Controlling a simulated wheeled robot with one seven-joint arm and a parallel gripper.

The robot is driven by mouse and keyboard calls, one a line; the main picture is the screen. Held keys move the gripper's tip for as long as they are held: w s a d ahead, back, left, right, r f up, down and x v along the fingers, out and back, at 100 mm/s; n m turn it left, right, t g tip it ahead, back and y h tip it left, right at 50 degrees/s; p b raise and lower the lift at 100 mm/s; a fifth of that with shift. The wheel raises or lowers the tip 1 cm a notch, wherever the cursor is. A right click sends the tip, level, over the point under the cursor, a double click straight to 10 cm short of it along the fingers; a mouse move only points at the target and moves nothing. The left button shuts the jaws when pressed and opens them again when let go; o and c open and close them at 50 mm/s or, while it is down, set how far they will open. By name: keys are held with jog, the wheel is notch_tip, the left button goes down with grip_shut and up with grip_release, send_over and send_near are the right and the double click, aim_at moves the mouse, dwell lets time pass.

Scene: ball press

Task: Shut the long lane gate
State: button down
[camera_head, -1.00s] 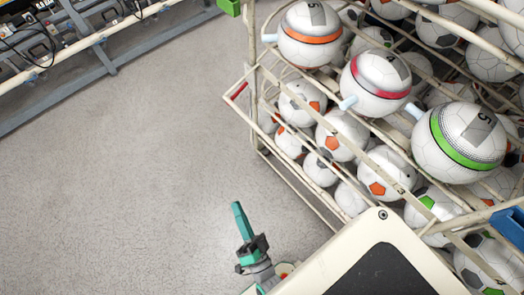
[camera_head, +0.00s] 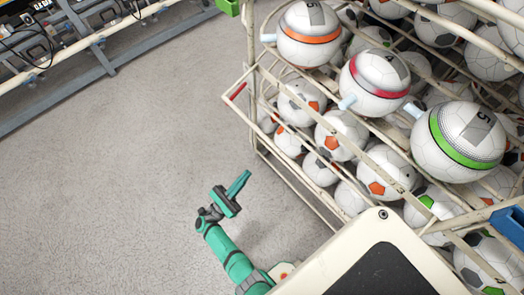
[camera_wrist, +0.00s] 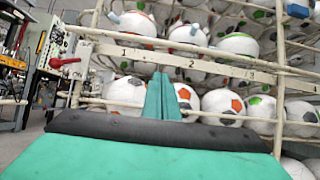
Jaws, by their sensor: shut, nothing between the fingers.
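A long cream bar with lane numbers (camera_wrist: 150,52) runs across the front of the ball rack, above the lower row of balls. A red handle (camera_head: 237,91) sticks out at the rack's left end; it also shows in the wrist view (camera_wrist: 65,63), left of the numbers. I cannot tell for certain which bar is the long lane gate, or whether it stands open. My gripper (camera_head: 240,183) is over bare floor, left of the rack and below the red handle in the head view. Its teal fingers (camera_wrist: 162,97) are together, empty and apart from the rack.
The rack holds many white balls; three banded ones, orange (camera_head: 309,35), red (camera_head: 375,82) and green (camera_head: 460,142), lie on top. A blue part (camera_head: 508,230) is at the right edge. Grey machinery (camera_head: 60,40) stands at upper left. The floor between is clear.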

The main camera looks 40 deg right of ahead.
jog(key=s+a+r+x, duration=0.1)
jog(key=r+x, duration=0.1)
jog(key=x, duration=1)
jog(key=shift+w+r+m+g, duration=0.3)
jog(key=shift+w+m+g, duration=0.05)
jog(key=shift+m+g, duration=0.05)
jog(key=shift+w+d+r, duration=0.1)
jog(key=shift+d+r, duration=0.05)
